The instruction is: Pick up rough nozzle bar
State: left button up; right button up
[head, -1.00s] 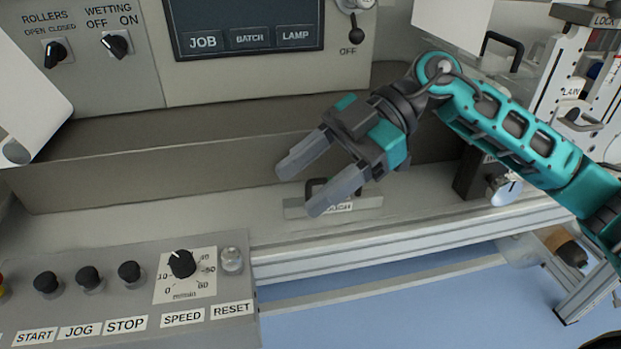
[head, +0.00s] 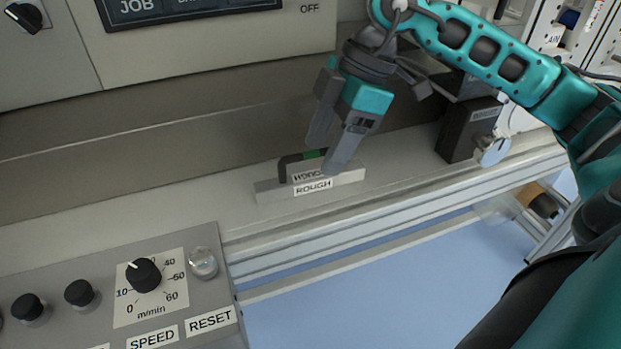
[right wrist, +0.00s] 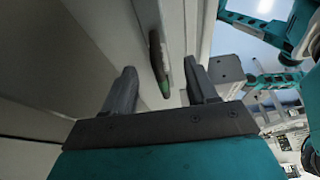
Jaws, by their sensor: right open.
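The rough nozzle bar (head: 263,191) is a pale grey bar labelled ROUGH, lying on the machine's ledge in the middle of the head view. It has a black handle (head: 284,168) with a green mark on top. My right gripper (head: 325,158) points down over the bar's right half, open and empty, and hides part of the handle. In the right wrist view, the handle (right wrist: 158,62) shows between and beyond the two open fingers (right wrist: 165,90). Whether a finger touches the bar, I cannot tell. My left gripper is not in view.
A control panel (head: 215,290) with knobs and a RESET label stands at front left. Metal rails (head: 400,200) run along the ledge's front. The ledge left of the bar is clear.

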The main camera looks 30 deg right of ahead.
aim_at(315, 174)
jog(key=b+x, duration=0.1)
jog(key=x, duration=0.4)
grip_shut()
dwell(0.4)
